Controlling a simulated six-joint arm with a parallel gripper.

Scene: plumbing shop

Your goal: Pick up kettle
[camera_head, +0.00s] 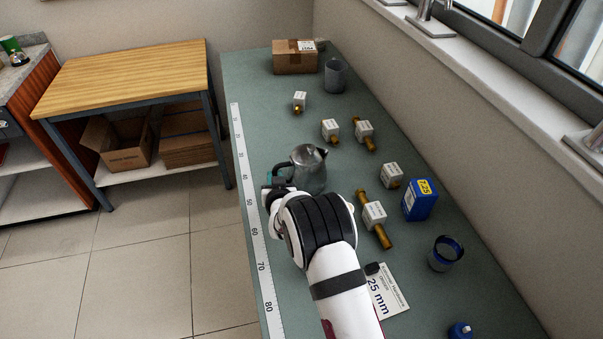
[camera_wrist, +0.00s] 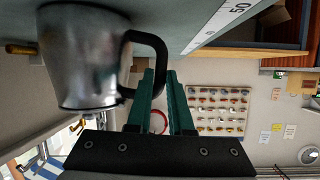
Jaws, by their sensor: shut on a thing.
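Whether the kettle's base touches the bench is hard to tell.
Several brass fittings with white tags (camera_head: 374,213) lie right of the kettle. A blue box (camera_head: 419,200), a dark cup (camera_head: 445,254) and a "25 mm" card (camera_head: 387,290) are nearer. A cardboard box (camera_head: 295,57) and grey cup (camera_head: 335,77) stand at the far end. A ruler strip (camera_head: 252,215) runs along the left edge.

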